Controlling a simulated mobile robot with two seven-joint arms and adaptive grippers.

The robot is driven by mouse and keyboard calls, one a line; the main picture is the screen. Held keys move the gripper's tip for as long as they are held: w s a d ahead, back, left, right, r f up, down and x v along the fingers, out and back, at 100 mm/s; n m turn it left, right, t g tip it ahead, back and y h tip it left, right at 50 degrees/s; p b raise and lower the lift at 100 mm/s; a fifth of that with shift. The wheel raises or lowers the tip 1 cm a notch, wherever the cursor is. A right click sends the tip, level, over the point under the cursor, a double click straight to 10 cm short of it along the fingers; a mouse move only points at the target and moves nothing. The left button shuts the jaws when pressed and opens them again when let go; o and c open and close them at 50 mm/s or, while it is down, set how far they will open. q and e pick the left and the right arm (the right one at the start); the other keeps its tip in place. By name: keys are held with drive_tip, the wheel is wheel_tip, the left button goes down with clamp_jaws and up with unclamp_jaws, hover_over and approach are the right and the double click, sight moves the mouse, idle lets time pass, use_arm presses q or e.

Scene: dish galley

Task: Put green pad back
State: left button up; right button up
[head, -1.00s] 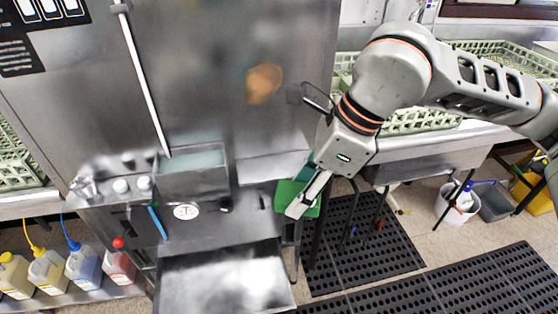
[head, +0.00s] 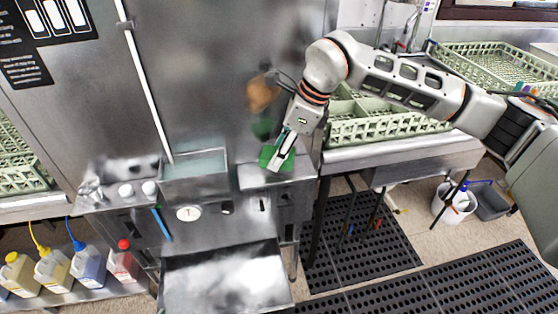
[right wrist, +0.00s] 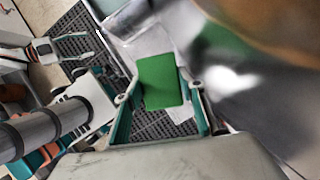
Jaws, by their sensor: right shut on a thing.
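The green pad (head: 268,157) is in my right gripper (head: 279,162), which is shut on it. In the head view the gripper points down over the small steel ledge (head: 268,177) on the front of the steel machine. The pad is just above or at this ledge; I cannot tell whether it touches. In the right wrist view the pad (right wrist: 162,82) shows as a flat green rectangle between the teal fingers. My left gripper (right wrist: 85,46) shows only in the right wrist view, at the upper left, with its fingers apart and empty.
An open steel basin (head: 195,178) is left of the ledge, with a blue-handled tool (head: 160,223) below. A steel shelf (head: 225,275) juts out lower down. Green dish racks (head: 385,128) stand on the right counter. Several bottles (head: 88,268) stand lower left. Black mats (head: 350,235) cover floor.

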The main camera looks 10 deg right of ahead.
wheel_tip(320, 180, down, 3)
drive_tip(key=shift+f+p, duration=0.2)
drive_tip(key=shift+p, duration=0.1)
drive_tip(key=shift+w+f, duration=0.1)
drive_tip(key=shift+f, duration=0.2)
drive_tip(key=o, duration=1.2)
drive_tip(key=shift+f, duration=0.15)
drive_tip(key=shift+c, duration=0.2)
drive_tip(key=shift+r, duration=0.35)
drive_tip(key=b+v, duration=0.1)
drive_tip(key=v, duration=1)
drive_tip(key=shift+r, duration=0.35)
